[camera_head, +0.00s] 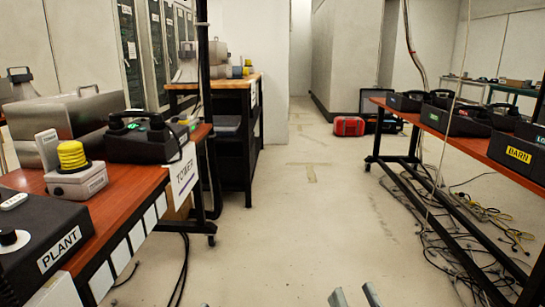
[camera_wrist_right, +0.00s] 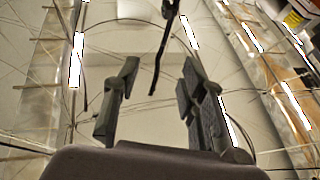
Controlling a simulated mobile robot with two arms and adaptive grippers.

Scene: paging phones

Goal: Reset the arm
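My right gripper (camera_head: 355,297) shows at the bottom edge of the head view as two grey fingertips set apart, low over the bare floor. In the right wrist view the same gripper (camera_wrist_right: 157,90) has its two dark fingers spread, with nothing between them. Thin dark cables show behind the fingers there. My left gripper is in neither view.
A left table (camera_head: 130,190) bears a black phone (camera_head: 147,140), a yellow-topped beacon (camera_head: 73,165) and a PLANT unit (camera_head: 42,245). A right table (camera_head: 450,137) holds several black phones. Cables (camera_head: 480,215) litter the floor beneath it. The middle aisle (camera_head: 300,220) is clear, with a red case (camera_head: 349,126) beyond.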

